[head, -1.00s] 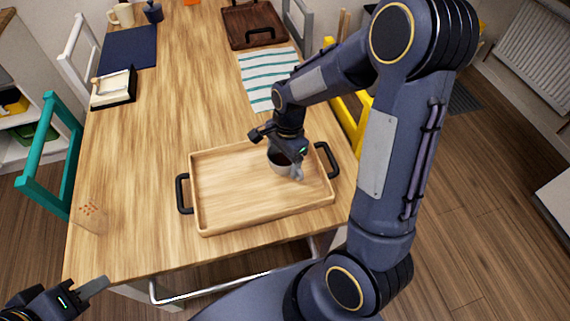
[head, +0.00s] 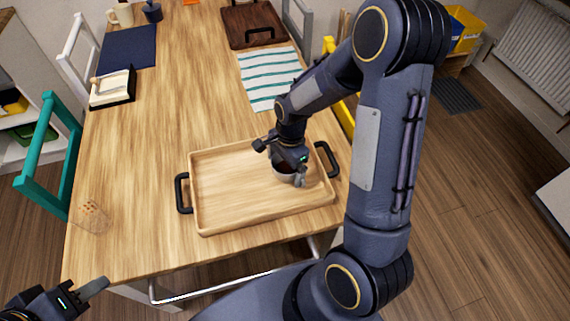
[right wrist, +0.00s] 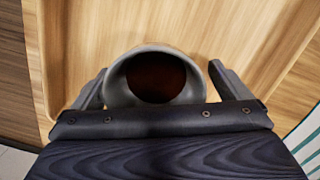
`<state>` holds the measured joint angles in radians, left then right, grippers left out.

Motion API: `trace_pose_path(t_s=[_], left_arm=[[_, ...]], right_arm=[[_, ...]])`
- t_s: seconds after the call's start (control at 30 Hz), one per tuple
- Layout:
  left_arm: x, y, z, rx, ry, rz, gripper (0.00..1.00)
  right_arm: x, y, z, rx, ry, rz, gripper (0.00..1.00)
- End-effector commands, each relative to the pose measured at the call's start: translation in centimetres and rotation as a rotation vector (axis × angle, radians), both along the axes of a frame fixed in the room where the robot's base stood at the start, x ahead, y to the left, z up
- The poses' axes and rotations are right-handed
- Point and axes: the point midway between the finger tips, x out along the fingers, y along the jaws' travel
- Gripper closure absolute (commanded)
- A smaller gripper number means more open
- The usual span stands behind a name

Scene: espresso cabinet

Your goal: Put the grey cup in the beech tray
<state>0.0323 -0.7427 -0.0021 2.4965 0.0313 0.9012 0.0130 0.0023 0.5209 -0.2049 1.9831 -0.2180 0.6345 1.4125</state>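The grey cup (head: 284,173) is over the right part of the beech tray (head: 210,222), inside its rim, with its handle towards the front right. Whether its base touches the tray floor is hard to tell. My right gripper (head: 283,160) is over the cup. In the right wrist view the cup (right wrist: 156,78) sits upright and open-side up between the two fingers (right wrist: 158,72), which close in on its sides; its inside looks dark brown. My left gripper (head: 95,290) is at the lower left, apart from the table; its finger gap is not clear.
A glass-like holder (head: 92,216) stands at the table's left front. A striped cloth (head: 268,78) and a dark brown tray (head: 250,25) lie behind. The table's middle is clear.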

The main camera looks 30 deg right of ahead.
Motion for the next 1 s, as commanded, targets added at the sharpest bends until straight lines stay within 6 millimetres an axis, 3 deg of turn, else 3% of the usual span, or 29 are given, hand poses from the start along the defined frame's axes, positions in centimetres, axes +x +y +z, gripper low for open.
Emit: trace_pose_path(t_s=[0.37,0.8,1.0], left_arm=[[0.0,0.0,0.4,0.0,0.0,0.0,0.64],[0.0,0.0,1.0,0.0,0.0,0.0,0.64],[0.0,0.0,1.1,0.0,0.0,0.0,0.64]], right_arm=[[0.1,-0.1,1.1,-0.001,-0.003,0.0,0.02],[0.2,-1.1,9.9,0.001,-0.006,0.0,0.02],[0.2,-1.4,12.0,0.001,-0.002,0.002,0.02]])
